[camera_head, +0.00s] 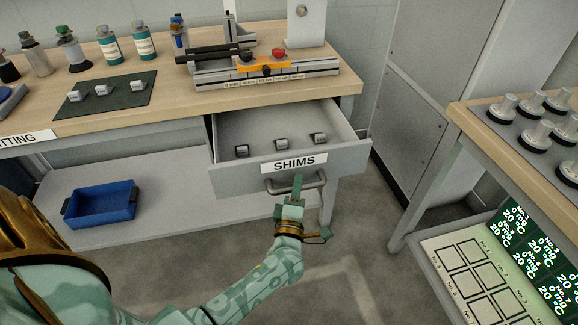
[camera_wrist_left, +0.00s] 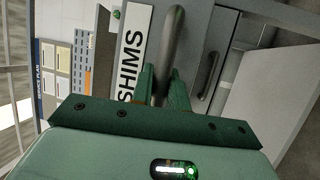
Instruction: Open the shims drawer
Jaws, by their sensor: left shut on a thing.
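The shims drawer (camera_head: 350,158) stands pulled out from under the wooden bench, with its white SHIMS label (camera_head: 294,163) on the front. Several small metal blocks, such as one shim (camera_head: 281,144), lie inside it. My left gripper (camera_head: 297,183) is shut on the drawer's grey handle (camera_head: 316,181), below the label. In the left wrist view the green fingers (camera_wrist_left: 165,88) sit on either side of the handle bar (camera_wrist_left: 173,40), beside the SHIMS label (camera_wrist_left: 131,50). The fingertips are partly hidden behind the handle. My right gripper is not in view.
The bench (camera_head: 180,98) holds bottles, a dark green mat (camera_head: 104,97) with metal blocks and a slide fixture (camera_head: 265,68). A blue bin (camera_head: 101,204) sits on the lower shelf. A second table (camera_head: 470,122) with weights stands at right. Open floor lies between.

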